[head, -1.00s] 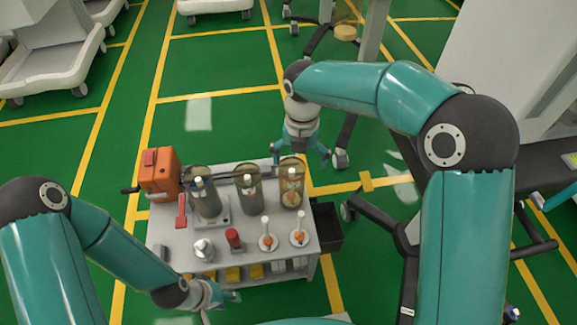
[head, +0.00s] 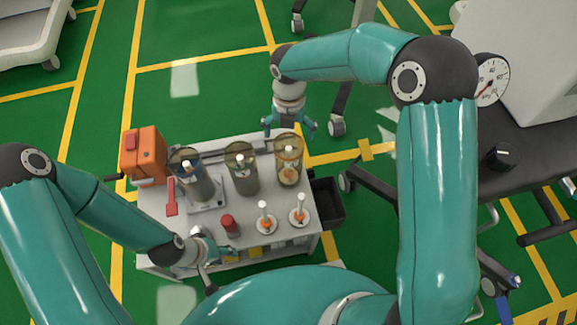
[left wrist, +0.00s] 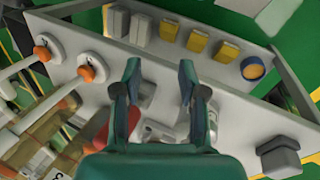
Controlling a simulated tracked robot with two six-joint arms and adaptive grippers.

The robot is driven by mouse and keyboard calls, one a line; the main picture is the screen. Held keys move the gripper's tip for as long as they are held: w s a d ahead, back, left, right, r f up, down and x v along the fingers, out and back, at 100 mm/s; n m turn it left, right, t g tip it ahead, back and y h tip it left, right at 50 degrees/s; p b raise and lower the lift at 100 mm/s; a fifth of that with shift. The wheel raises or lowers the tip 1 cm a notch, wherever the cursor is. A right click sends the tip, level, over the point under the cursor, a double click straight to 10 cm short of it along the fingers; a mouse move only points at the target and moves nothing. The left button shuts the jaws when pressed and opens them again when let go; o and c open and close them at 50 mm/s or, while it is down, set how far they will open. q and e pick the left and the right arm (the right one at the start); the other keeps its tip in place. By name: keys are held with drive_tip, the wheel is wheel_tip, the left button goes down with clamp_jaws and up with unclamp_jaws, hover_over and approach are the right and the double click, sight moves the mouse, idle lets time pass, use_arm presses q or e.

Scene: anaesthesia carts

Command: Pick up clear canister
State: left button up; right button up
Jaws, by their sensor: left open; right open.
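I cannot tell which one the task names. My right gripper (head: 290,130) is open and empty just behind the right canister, pointing down. My left gripper (head: 216,256) is open at the cart's front edge, beside a red-capped item (head: 230,226). In the left wrist view its open fingers (left wrist: 160,78) are over the cart edge, with nothing held between them.
An orange box (head: 145,155) and a red-handled item (head: 171,196) stand at the cart's left. Two white sticks with orange bases (head: 265,220) are front right. A black bin (head: 327,203) hangs on the right side. Yellow boxes (left wrist: 197,43) sit on the lower shelf.

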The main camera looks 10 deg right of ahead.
sight(289, 147)
drive_tip(key=shift+f+b, duration=0.95)
drive_tip(key=shift+f, duration=2.55)
drive_tip(key=shift+r, duration=0.1)
drive_tip(key=c, duration=1.7)
